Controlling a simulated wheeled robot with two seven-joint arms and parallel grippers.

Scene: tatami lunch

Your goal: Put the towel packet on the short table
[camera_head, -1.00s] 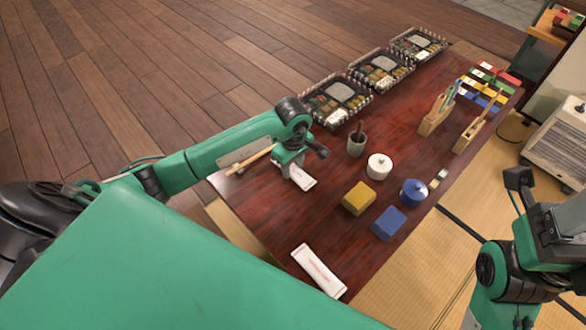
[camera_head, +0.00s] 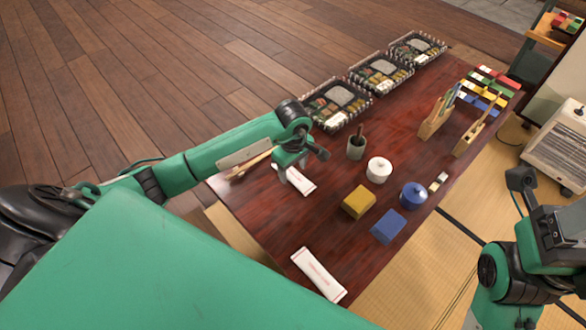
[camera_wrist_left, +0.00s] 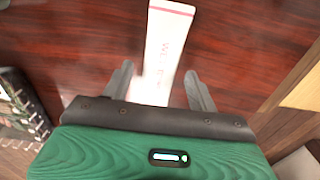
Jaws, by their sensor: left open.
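A white towel packet (camera_head: 302,183) with red lettering lies on the dark red low table (camera_head: 290,222). My left gripper (camera_head: 293,172) is over its near-left end, pointing down. In the left wrist view the packet (camera_wrist_left: 167,45) runs between the two spread fingers of the left gripper (camera_wrist_left: 158,88), with a gap on each side. The gripper is open and holds nothing. A second white packet (camera_head: 319,274) lies near the table's front edge. I cannot tell whether the red table is the short table.
Three lunch boxes (camera_head: 381,72) line the far-left edge. A dark cup (camera_head: 356,147), white pot (camera_head: 379,169), yellow block (camera_head: 359,202), blue block (camera_head: 389,225) and blue pot (camera_head: 413,195) stand mid-table. Wooden holders (camera_head: 436,122) are further right. Bare tabletop separates the packets.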

